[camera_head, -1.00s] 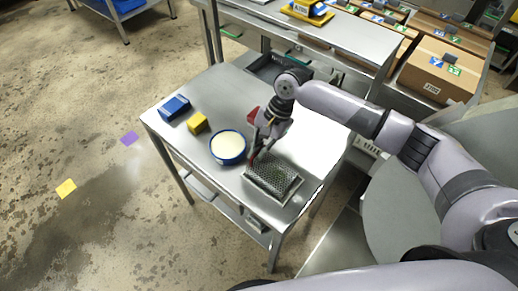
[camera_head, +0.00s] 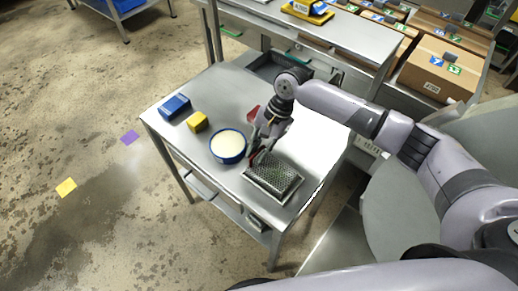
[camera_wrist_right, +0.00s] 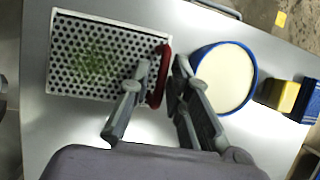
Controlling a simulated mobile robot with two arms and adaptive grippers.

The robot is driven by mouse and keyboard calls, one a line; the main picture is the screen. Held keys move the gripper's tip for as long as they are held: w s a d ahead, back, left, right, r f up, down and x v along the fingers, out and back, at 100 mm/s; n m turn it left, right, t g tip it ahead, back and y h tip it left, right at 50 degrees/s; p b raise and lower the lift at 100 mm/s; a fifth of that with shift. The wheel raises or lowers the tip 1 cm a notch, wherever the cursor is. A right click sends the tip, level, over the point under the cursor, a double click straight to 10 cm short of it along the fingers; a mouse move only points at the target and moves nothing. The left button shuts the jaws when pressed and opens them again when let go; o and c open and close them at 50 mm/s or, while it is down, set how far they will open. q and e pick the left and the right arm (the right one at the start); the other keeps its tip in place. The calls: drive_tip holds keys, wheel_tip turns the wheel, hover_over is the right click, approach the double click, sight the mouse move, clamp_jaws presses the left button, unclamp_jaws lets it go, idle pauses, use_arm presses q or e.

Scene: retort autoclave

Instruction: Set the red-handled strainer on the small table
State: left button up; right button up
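The strainer (camera_head: 272,177) is a pale-rimmed tray with a perforated grey mesh. It lies flat on the near right part of the small steel table (camera_head: 222,88). In the right wrist view the strainer (camera_wrist_right: 97,58) shows green bits on its mesh, and its red handle (camera_wrist_right: 160,76) stands along its right edge. My right gripper (camera_head: 260,150) is low over the table at the handle. In the wrist view my right gripper (camera_wrist_right: 163,68) has its fingers apart on either side of the handle, with a small gap at the right finger. My left gripper is out of view.
A blue round container (camera_head: 228,147) with cream contents stands close left of my right gripper. A yellow block (camera_head: 197,122) and a blue block (camera_head: 174,107) lie farther left. A steel bench (camera_head: 335,50) and cardboard boxes (camera_head: 438,68) stand behind.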

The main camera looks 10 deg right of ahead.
drive_tip(key=shift+o, duration=1.1)
drive_tip(key=v, duration=0.7)
drive_tip(key=shift+r, duration=0.2)
drive_tip(key=shift+d, duration=0.1)
